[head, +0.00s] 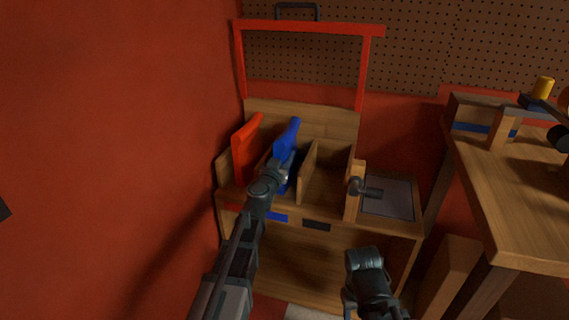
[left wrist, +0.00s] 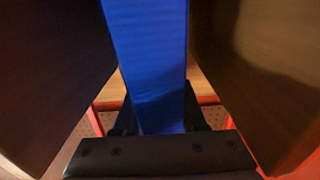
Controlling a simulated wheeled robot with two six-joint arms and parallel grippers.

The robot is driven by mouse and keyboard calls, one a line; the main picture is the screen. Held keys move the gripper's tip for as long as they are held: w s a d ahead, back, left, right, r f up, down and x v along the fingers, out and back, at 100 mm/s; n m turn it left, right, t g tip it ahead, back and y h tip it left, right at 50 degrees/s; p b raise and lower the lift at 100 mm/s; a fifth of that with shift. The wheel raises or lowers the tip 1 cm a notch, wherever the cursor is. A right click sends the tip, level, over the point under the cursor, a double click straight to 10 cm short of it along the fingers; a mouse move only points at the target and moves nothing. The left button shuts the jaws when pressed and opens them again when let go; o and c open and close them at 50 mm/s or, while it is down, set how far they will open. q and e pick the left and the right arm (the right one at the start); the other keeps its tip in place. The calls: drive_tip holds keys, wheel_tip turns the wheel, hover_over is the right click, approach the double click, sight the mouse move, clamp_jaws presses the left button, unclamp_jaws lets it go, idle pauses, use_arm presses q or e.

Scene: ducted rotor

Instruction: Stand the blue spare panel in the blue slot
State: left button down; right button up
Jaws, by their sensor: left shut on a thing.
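The blue spare panel (head: 287,140) stands roughly upright, leaning a little, in the rack's blue-marked slot area, between the orange-red panel and a wooden divider. My left gripper (head: 284,174) is shut on it and hides its lower part. In the left wrist view the blue panel (left wrist: 146,60) runs up the middle with dark walls on both sides. The blue label (head: 276,217) marks the rack front below this slot. Whether the panel's bottom edge rests on the slot floor is hidden. My right gripper (head: 364,262) is low in front of the rack, its jaws unclear.
The orange-red panel (head: 244,150) stands in the slot to the left. An empty slot with a black label (head: 316,225) is to the right. A grey plate (head: 388,197) with a handle lies further right, and a wooden bench (head: 510,190) stands at the right edge.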

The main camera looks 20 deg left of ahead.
use_arm(q)
drive_tip(key=shift+f, duration=0.15)
drive_tip(key=shift+c, duration=2.3)
unclamp_jaws()
drive_tip(key=shift+r, duration=0.2)
drive_tip(key=s, duration=1.2)
drive_tip(key=shift+a, duration=0.25)
drive_tip(key=shift+s, duration=0.1)
